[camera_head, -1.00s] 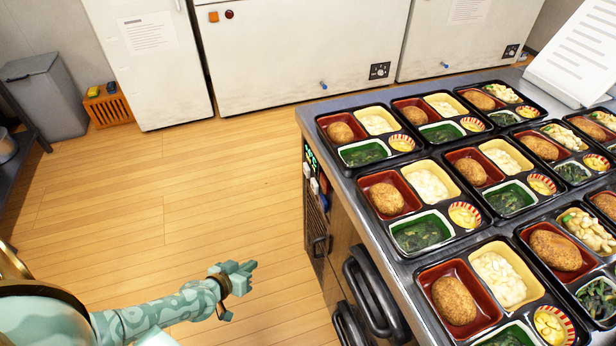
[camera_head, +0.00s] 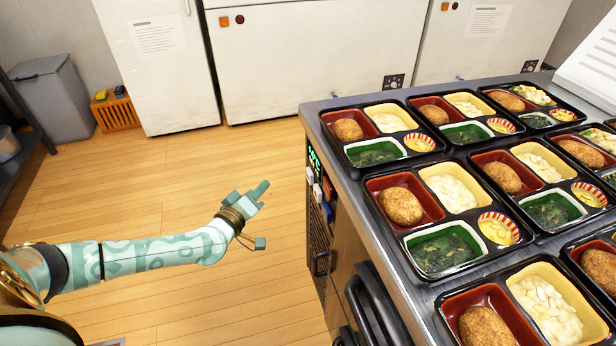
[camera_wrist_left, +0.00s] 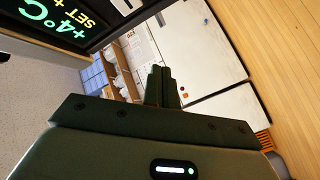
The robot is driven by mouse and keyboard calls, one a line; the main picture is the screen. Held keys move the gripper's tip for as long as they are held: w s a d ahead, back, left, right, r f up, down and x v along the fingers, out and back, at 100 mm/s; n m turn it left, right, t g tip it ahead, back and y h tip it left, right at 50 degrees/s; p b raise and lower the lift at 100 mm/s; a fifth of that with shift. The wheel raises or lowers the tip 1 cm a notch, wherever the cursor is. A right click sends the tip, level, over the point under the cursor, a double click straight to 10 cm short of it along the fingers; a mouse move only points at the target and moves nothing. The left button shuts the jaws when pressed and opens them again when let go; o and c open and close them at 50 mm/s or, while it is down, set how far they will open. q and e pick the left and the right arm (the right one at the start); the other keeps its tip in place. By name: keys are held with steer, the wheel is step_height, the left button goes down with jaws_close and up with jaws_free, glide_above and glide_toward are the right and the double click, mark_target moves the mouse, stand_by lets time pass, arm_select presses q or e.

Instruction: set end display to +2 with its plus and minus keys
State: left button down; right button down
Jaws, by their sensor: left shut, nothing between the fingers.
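The end display (camera_head: 313,160) is on the end face of the counter, below its top edge, seen at a steep angle in the head view. Its green characters show large in the left wrist view (camera_wrist_left: 58,22), reading +4°C with a SET + line cut off by the picture edge. Small keys (camera_head: 317,194) stick out below the display, one white, others reddish and blue; their marks cannot be read. My left gripper (camera_head: 260,190) is shut and empty, left of the display and apart from it. Its closed fingers show in the left wrist view (camera_wrist_left: 163,82). My right gripper is out of view.
Several bento trays (camera_head: 350,165) fill the steel counter top (camera_head: 345,185). Black handles (camera_head: 372,300) stick out from the counter side below the keys. The wooden floor (camera_head: 170,190) left of the counter is clear. White cabinets (camera_head: 300,60) stand behind.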

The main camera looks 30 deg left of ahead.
mark_target(310, 176)
arm_select(q)
steer(key=w+d, duration=0.5)
steer(key=w, duration=0.1)
steer(key=shift+w+d, duration=0.2)
steer(key=shift+d, duration=0.05)
stand_by(1.2)
stand_by(0.8)
steer(key=shift+w+d, duration=0.25)
steer(key=shift+w, duration=0.05)
